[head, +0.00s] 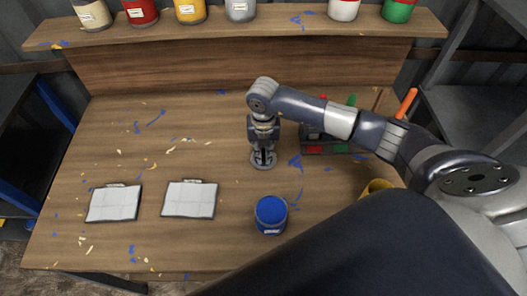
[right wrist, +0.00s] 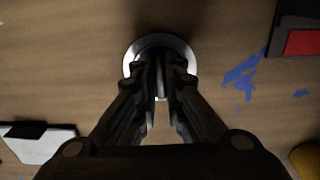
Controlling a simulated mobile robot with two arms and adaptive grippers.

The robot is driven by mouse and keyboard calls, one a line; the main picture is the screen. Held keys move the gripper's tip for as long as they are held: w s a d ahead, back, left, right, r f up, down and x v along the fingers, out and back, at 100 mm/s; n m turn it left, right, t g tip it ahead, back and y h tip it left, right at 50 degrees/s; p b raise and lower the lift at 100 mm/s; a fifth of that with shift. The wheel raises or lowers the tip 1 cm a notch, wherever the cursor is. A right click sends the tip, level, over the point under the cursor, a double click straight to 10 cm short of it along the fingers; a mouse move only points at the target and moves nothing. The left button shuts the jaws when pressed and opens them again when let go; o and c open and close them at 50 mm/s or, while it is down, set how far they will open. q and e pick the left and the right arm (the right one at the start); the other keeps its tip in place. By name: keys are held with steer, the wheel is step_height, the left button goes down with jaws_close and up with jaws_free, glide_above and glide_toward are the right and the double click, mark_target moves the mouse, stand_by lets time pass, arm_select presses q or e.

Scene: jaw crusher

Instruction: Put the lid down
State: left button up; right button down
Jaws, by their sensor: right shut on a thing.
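My right gripper (head: 264,155) points down over the middle of the table and is shut on a round grey lid (head: 264,168). In the right wrist view the fingers (right wrist: 160,85) meet at the middle of the lid (right wrist: 188,55), whose pale rim shows around them. The lid is flat and at or very close to the tabletop; I cannot tell whether it touches. An open can of blue paint (head: 270,212) stands nearer to me, apart from the lid. My left gripper is not in view.
The wooden table (head: 110,150) has paint splashes. Two white-sheeted clipboards (head: 114,204) (head: 190,199) lie at left. A dark tray with red and green parts (head: 315,149) and a yellow container (head: 377,187) are at right. Several paint cans, including a red one (head: 141,12), stand on the back shelf.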

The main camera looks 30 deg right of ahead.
mark_target(263, 155)
steer(key=c, duration=1.7)
jaws_free()
steer(key=shift+f, duration=0.1)
steer(key=shift+r, duration=0.3)
step_height(263, 155, up, 12)
steer(key=shift+f+b, duration=0.15)
steer(key=shift+b, duration=0.65)
